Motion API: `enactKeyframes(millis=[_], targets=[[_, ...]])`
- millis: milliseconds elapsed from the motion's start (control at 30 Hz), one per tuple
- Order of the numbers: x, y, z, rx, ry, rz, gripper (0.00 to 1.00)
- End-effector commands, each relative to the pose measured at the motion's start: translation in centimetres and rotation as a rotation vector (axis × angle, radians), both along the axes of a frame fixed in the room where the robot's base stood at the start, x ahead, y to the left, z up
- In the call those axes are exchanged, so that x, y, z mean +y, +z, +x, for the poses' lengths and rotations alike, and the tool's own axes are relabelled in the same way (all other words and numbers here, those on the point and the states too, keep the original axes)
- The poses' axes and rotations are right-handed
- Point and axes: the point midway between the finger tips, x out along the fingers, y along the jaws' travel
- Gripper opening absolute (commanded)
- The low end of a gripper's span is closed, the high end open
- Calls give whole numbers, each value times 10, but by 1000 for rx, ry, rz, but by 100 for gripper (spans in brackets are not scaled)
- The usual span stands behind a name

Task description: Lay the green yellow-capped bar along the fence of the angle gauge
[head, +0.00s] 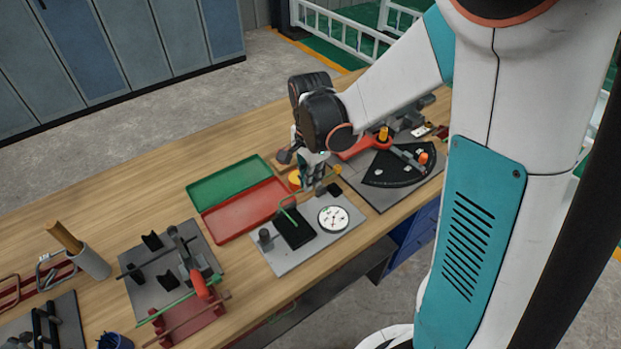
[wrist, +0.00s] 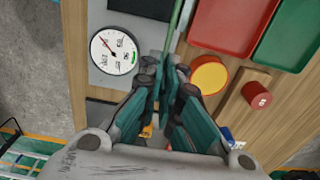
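The green bar (head: 304,190) with its yellow cap (head: 337,170) is over the dial plate in the head view; its near-left end looks bent down. My gripper (head: 314,172) is around the bar near the capped end. In the wrist view the green bar (wrist: 174,28) runs in between my gripper's fingers (wrist: 165,68), which look closed on it; the yellow cap (wrist: 147,131) shows past them. The angle gauge (head: 393,172) is a black fan-shaped plate to the right, with a grey arm, seemingly the fence (head: 404,154), ending near an orange knob. My arm hides part of that area.
A grey plate (head: 277,262) carries a round white dial (head: 333,219) and a black block (head: 294,229). Green (head: 228,184) and red (head: 243,210) trays lie left of my gripper. A rack with bars (head: 182,310) stands at front left. A yellow disc (wrist: 209,76) is beside my fingers.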

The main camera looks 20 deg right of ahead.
Motion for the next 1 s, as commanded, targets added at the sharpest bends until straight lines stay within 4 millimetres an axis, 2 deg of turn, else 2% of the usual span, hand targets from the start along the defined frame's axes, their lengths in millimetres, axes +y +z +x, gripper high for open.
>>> enactKeyframes(millis=[200, 600, 767, 1000], targets=[[1, 2, 6, 5, 1, -1, 0], [2, -1, 6, 7, 1, -2, 0], [2, -11, 6, 7, 1, -2, 0], [2, -35, 6, 7, 1, -2, 0]])
